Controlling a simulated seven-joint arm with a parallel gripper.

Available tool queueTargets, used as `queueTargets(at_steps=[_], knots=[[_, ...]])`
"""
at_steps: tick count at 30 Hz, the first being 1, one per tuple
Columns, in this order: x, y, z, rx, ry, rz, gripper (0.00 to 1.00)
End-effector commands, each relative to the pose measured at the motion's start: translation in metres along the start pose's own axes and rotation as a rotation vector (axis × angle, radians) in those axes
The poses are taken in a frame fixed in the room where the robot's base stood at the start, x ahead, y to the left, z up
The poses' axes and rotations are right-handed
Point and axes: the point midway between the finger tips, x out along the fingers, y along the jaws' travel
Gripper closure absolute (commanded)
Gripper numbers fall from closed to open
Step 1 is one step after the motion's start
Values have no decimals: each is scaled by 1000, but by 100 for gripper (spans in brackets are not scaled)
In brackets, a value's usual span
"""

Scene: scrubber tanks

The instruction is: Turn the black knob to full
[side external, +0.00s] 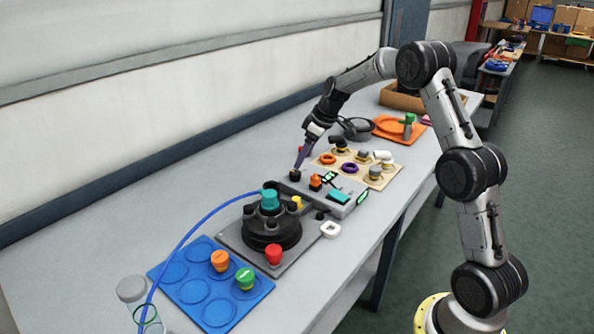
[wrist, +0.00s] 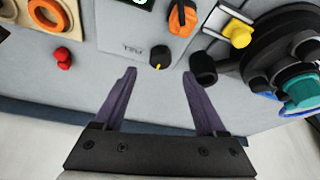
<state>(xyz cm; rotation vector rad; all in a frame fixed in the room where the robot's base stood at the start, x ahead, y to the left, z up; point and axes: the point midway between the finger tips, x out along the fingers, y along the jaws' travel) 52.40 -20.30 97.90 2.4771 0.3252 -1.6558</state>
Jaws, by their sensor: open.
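The black knob (wrist: 160,57) sits on the grey control panel (wrist: 118,28), with a short yellow pointer mark on it. In the side external view the knob (side external: 295,175) is at the far left end of the panel (side external: 345,209). My gripper (wrist: 159,74) is open, its two purple fingers apart with nothing between their tips. The knob appears just beyond the fingertips, roughly centred between them. In the side external view my gripper (side external: 299,166) points down close above the knob; I cannot tell whether it touches. Small lettering beside the knob is too small to read surely.
An orange knob (wrist: 182,18) is close to the black one. A black cylinder (wrist: 203,68) stands near the right finger, beside the black tank base (wrist: 258,58) with a teal cap (wrist: 303,90). A red piece (wrist: 63,58) lies left. A blue tray (side external: 185,270) is in front.

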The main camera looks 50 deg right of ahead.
Motion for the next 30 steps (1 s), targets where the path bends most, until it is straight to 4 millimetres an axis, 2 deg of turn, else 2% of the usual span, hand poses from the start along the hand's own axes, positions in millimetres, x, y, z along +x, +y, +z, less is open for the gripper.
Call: queueTargets(at_steps=[3,9,15,23,30], knots=[[24,-1,0,-1,-3,-4,26],[51,0,0,-1,-1,-1,26],[61,0,0,-1,1,0,26],[62,0,0,-1,1,0,26],[62,0,0,-1,1,0,68]])
